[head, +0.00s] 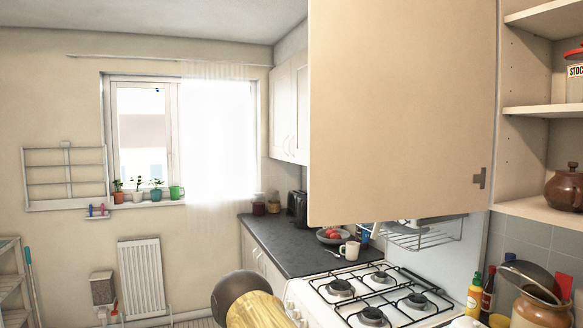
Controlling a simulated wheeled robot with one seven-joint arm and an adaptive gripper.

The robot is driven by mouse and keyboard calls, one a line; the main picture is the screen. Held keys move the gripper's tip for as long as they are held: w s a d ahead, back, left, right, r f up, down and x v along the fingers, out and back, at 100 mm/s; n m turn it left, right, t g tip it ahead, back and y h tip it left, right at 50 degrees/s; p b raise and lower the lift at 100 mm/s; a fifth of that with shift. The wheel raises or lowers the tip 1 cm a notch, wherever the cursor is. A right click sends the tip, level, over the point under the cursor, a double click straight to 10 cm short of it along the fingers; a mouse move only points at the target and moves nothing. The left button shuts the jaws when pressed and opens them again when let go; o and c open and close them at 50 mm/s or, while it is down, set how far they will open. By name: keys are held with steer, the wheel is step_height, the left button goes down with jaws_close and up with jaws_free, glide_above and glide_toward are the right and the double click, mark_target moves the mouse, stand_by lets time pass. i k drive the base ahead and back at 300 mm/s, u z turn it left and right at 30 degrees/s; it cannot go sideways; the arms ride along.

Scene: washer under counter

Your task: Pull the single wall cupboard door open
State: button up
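The single wall cupboard door (400,110) is a large plain beige panel at the upper middle right of the head view. It stands swung well open, its inner face towards me, with a dark hinge (480,178) near its lower right edge. The open wall cupboard (522,125) is to its right, its shelves exposed. A red-lidded stock jar (575,84) and a brown teapot (566,188) stand on them. The door's outer face and any handle are hidden. My gripper is not in view, so its contact with the door cannot be told.
Below the door are a white gas hob (322,296) and a wire rack (420,238). Bottles and a brown pot (540,311) stand at the lower right. The dark counter (275,242) holds a mug (349,250) and a bowl. A radiator (142,280) is under the window.

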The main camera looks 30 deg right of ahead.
mark_target(402, 93)
steer(key=i, duration=3.85)
steer(key=z, duration=4.55)
